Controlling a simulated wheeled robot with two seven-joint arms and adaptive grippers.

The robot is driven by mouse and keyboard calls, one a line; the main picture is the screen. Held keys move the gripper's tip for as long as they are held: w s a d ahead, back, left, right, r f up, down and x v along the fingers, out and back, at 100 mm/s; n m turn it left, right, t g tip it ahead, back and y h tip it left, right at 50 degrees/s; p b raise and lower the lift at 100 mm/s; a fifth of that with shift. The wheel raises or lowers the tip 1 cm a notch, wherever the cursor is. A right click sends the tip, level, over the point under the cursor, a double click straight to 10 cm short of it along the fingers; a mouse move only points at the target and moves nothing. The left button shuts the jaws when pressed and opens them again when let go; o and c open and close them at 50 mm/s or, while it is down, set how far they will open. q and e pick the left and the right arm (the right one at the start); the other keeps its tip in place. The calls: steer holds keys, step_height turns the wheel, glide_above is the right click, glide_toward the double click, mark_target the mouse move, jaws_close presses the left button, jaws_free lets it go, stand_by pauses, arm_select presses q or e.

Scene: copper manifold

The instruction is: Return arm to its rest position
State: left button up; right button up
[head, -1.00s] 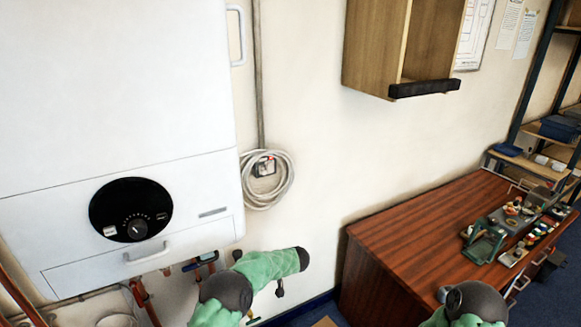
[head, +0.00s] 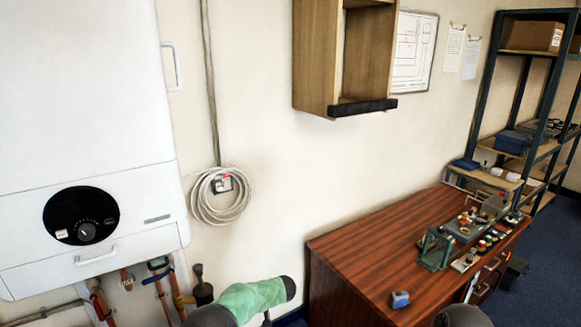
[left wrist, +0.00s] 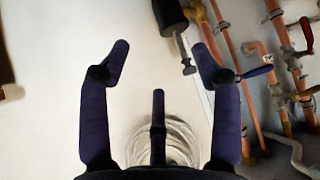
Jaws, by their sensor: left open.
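My left gripper (left wrist: 163,68) shows in the left wrist view with its dark fingers spread wide and nothing between them. Behind it are a pale wall and a blurred white coil of cable (left wrist: 178,140). In the head view, my arm with a green sleeve (head: 250,300) shows at the bottom middle, but its gripper cannot be made out. A dark rounded part of my other arm (head: 462,315) shows at the bottom right edge. My right gripper is out of view.
A white boiler (head: 85,120) fills the left, with copper pipes (head: 172,295) below it. A black fitting (left wrist: 172,18) and pipes (left wrist: 270,75) are close to the left gripper. A wooden desk (head: 345,255) stands right; an open cabinet (head: 315,60) hangs above it.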

arm_select(q)
steer(key=s+a+f+m+t+h, duration=0.2)
steer(key=s+a+f+m, duration=0.2)
steer(key=s+f, duration=0.45)
steer(key=s+d+f+m+g+h, duration=0.1)
steer(key=s+d+f+m+h, duration=0.2)
steer(key=s+f, duration=0.5)
steer(key=s+d+g+h, duration=0.3)
steer(key=s, duration=1.1)
steer(key=s+d+m+g+h, duration=0.1)
steer(key=s+d+g+h, duration=0.1)
steer(key=s, duration=1.3)
steer(key=shift+d+g+h, duration=0.4)
steer(key=shift+d+h, duration=0.2)
